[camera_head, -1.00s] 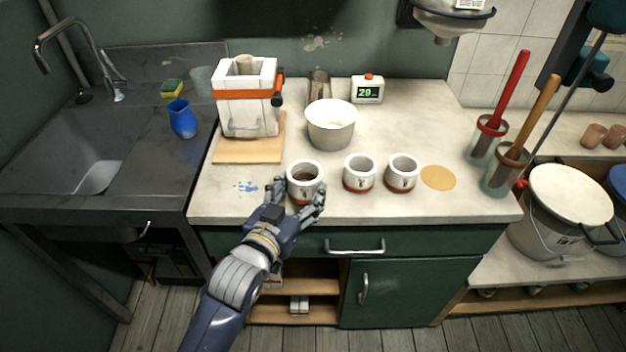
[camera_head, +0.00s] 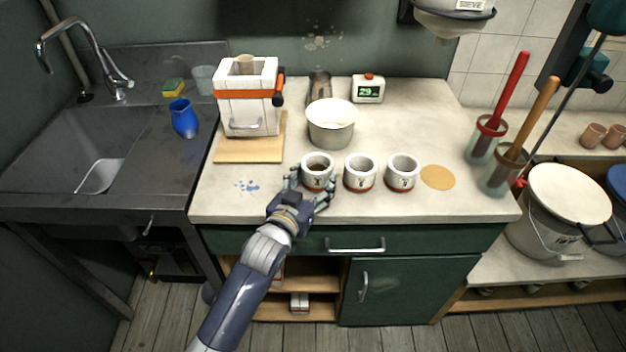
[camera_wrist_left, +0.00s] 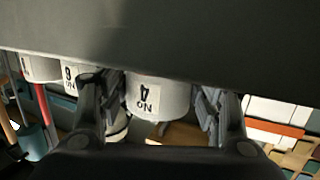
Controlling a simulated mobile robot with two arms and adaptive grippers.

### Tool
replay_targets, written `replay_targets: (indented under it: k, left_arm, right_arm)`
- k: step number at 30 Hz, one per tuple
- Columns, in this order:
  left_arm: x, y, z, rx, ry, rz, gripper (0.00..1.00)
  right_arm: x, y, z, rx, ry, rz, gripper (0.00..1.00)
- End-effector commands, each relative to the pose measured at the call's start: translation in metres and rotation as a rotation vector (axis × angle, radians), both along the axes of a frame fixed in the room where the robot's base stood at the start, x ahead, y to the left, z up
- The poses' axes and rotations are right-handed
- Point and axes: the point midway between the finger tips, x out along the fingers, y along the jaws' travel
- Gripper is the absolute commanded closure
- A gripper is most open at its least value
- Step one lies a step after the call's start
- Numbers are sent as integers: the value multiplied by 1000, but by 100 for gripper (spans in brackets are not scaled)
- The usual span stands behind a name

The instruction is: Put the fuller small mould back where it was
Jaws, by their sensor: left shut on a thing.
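My left gripper (camera_head: 312,194) is shut on the leftmost small mould (camera_head: 317,163), a white cup with a reddish-brown base band and dark liquid inside. In the left wrist view this mould (camera_wrist_left: 158,98) sits between the two fingers (camera_wrist_left: 160,112) and bears a label with "NO" and what looks like a 4. A second small mould (camera_head: 360,167) stands just to its right, and a third (camera_head: 403,168) stands beyond that. Both stand upright on the counter. I cannot tell whether the held mould touches the counter. My right gripper is not in view.
A round tan disc (camera_head: 437,177) lies right of the moulds. A white bucket-like bowl (camera_head: 331,127) stands behind them. A strapped white block mould (camera_head: 247,105) stands on a wooden board at left. Blue splashes (camera_head: 247,186) mark the otherwise clear front-left counter.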

Motion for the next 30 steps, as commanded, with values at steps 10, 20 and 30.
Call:
replay_targets:
  k: [10, 20, 30]
  left_arm:
    - [0, 0, -3, 0, 1, 0, 20]
    - [0, 0, 3, 0, -1, 0, 20]
    - [-51, 21, 6, 2, 2, 0, 20]
  right_arm:
    - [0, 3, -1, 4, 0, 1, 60]
    - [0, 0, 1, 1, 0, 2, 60]
    - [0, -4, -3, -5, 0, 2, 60]
